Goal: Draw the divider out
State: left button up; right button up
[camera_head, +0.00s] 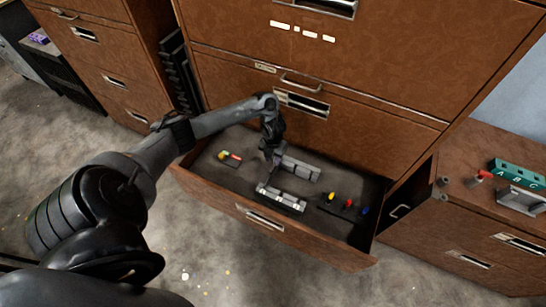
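An open brown drawer (215,197) extends from the bottom of the wooden cabinet. In it lie a long grey slotted piece (300,167) toward the back and a second, light-grey piece with small markings (281,199) nearer the front. I cannot tell which of these is the divider. My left gripper (271,158) reaches down into the drawer, just left of the rear grey piece and behind the front one. Its fingers are small and dark here, so whether they are open, shut or touching a piece cannot be made out. My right gripper is not in view.
Small coloured items (229,157) lie at the drawer's left, and knobs in yellow, red and blue (348,203) at its right. Carpet lies in front.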

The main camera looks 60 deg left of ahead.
aim_at(273, 167)
pick_arm(q)
jog(key=shift+f+b, duration=2.4)
jog(key=shift+f, duration=0.85)
grip_shut()
